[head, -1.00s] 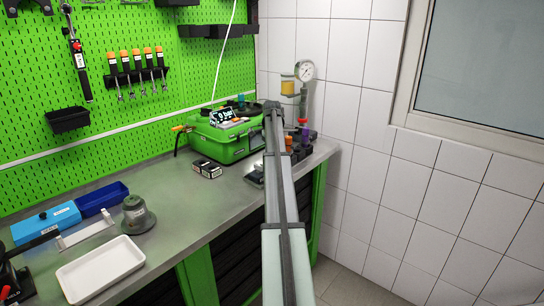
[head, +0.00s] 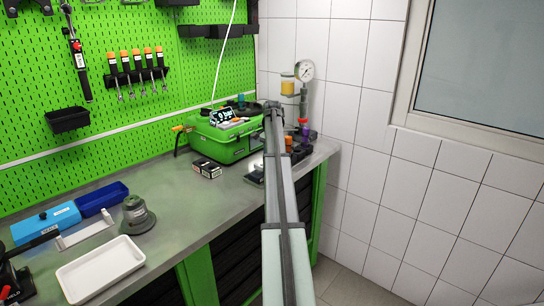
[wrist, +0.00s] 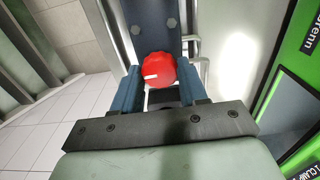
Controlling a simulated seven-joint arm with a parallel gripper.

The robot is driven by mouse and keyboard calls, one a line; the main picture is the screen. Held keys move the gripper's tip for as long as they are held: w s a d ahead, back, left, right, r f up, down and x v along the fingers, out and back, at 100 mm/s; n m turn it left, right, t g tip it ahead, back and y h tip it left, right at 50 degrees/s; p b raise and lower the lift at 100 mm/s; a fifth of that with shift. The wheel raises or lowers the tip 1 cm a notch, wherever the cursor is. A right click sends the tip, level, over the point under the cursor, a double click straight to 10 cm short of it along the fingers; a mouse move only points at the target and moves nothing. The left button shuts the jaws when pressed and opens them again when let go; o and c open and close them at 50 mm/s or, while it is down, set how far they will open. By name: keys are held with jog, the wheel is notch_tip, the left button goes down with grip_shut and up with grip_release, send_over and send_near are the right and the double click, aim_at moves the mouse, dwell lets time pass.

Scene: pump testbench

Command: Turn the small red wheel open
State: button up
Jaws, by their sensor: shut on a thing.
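A green case (head: 222,142) with a small display (head: 222,116) stands on the bench beside my arm. A pressure gauge (head: 306,70) stands behind. A white tray (head: 100,270) and blue boxes lie at the left. The bench middle is mostly clear.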

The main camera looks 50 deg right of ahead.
jog(key=o, duration=1.1)
jog(key=shift+c, duration=0.2)
jog(key=shift+r, duration=0.1)
notch_tip(320, 180, up, 14)
jog(key=shift+f, duration=0.2)
